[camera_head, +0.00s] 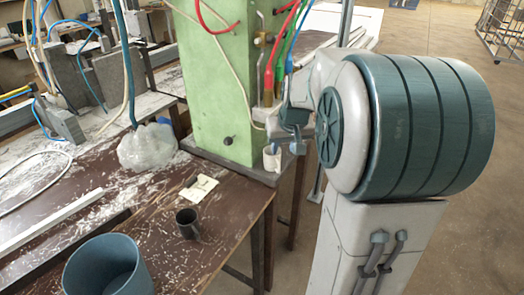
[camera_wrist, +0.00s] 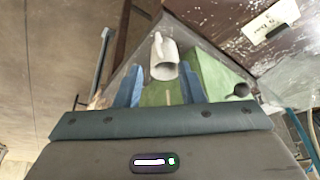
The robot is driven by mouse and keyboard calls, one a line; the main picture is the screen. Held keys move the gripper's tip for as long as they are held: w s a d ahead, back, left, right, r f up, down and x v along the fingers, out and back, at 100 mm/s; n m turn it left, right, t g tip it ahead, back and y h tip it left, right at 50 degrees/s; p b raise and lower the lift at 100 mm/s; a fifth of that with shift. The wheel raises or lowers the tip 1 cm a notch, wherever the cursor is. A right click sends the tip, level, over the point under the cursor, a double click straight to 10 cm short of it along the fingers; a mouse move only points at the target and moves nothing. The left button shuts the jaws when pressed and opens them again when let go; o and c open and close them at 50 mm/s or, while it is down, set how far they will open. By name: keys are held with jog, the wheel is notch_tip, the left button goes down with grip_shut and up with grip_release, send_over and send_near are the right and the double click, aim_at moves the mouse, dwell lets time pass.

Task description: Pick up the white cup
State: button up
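The white cup (camera_head: 271,158) stands on the grey base plate at the foot of the green column, near its right corner. In the wrist view the white cup (camera_wrist: 163,56) sits between the tips of two blue fingers, with its handle toward the top. My gripper (camera_wrist: 159,70) is open, with a narrow gap visible on each side of the cup. In the head view my gripper (camera_head: 284,143) is just above and right of the cup, partly hidden by my own arm. I cannot tell how far the fingers reach around the cup.
The green column (camera_head: 222,85) rises right behind the cup, with coloured hoses beside my gripper. A dark cup (camera_head: 187,223), a paper label (camera_head: 198,188) and a blue bin (camera_head: 108,268) are on the brown bench at left. Open floor lies to the right.

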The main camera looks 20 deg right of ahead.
aim_at(279, 166)
jog(key=x, duration=0.8)
jog(key=shift+w+d+f, duration=0.25)
jog(key=shift+w+f, duration=0.05)
jog(key=shift+s+x, duration=0.2)
jog(key=shift+x, duration=2.4)
jog(key=shift+a+f, duration=0.1)
grip_shut()
